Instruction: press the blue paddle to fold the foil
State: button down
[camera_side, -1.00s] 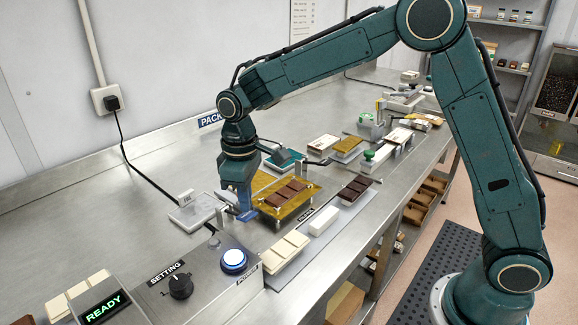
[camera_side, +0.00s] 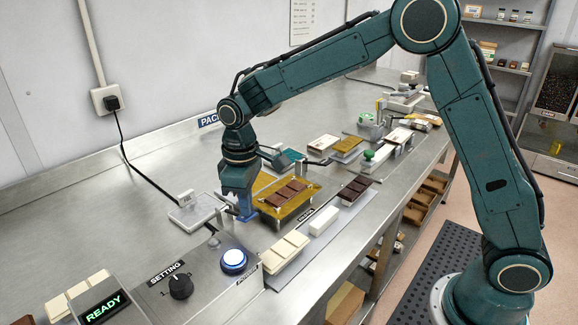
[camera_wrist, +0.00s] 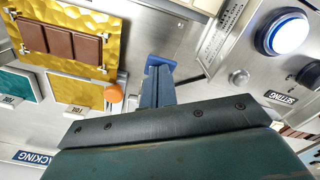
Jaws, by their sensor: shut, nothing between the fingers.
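The blue paddle (camera_wrist: 161,61) shows just past my fingertips in the wrist view; in the side view it is mostly hidden by my gripper. My gripper (camera_side: 244,214) is shut and empty, pointing down at the paddle beside the foil. It also shows in the wrist view (camera_wrist: 157,80), its tips overlapping the paddle's near edge. I cannot tell whether they touch. The gold foil (camera_side: 310,188) lies flat on its plate, with a brown chocolate bar (camera_side: 285,192) on it. The foil (camera_wrist: 109,20) and bar (camera_wrist: 70,43) also show in the wrist view.
A control box with a lit blue-white button (camera_side: 233,260) and a black setting knob (camera_side: 180,287) stands at the front. A grey scale-like pad (camera_side: 194,213) is left of my gripper. White bars (camera_side: 286,250) and a dark bar (camera_side: 355,190) lie right.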

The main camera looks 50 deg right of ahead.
aim_at(247, 219)
jog(key=shift+f, duration=2.4)
jog(key=shift+r, duration=5.05)
jog(key=shift+r, duration=0.1)
